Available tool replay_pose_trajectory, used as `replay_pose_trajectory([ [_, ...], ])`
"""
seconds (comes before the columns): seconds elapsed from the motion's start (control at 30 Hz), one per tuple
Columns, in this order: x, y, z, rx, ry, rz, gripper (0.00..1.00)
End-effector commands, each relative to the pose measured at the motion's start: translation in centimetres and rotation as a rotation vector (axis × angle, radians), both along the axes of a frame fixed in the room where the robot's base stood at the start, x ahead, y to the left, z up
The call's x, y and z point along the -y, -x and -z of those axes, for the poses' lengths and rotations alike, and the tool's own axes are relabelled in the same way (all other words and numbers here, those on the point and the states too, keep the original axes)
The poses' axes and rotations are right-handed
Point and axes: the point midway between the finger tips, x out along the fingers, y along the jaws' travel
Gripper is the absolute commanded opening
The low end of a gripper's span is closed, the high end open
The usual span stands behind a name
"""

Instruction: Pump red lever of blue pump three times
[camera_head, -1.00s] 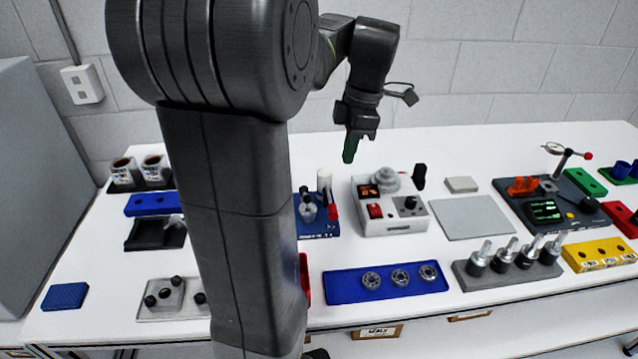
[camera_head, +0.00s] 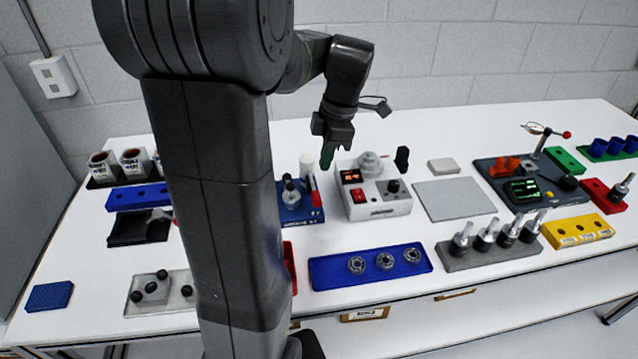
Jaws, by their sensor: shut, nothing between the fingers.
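The blue pump (camera_head: 292,214) stands on the table just right of my arm's column, which hides part of its left side. Its red lever (camera_head: 314,189) rises at the pump's right side, near a white cylinder (camera_head: 307,166). In the picture the fingertips are just above and right of the red lever. I see a gap between them and the lever, but the depth between them is hard to tell.
A white device (camera_head: 375,207) with a red switch and knobs stands close to the pump's right. A blue tray (camera_head: 335,281) with several bearings lies in front. A grey plate (camera_head: 455,199) is farther right. Bare table lies between the pump and the tray.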

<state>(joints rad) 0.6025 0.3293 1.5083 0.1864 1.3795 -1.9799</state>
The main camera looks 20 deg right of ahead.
Motion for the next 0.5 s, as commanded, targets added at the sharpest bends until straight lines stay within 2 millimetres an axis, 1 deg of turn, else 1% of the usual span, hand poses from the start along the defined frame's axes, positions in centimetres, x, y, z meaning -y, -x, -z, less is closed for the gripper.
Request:
replay_pose_trajectory([
  [0.03,-0.3,0.0,1.1,-0.004,-0.003,-0.001,0.0],
  [0.2,-1.0,-0.2,4.4,-0.004,-0.003,-0.002,0.0],
  [0.33,-1.3,-0.3,6.2,-0.003,-0.002,-0.001,0.0],
  [0.5,-1.5,-0.3,7.5,-0.001,-0.001,0.0,0.0],
])
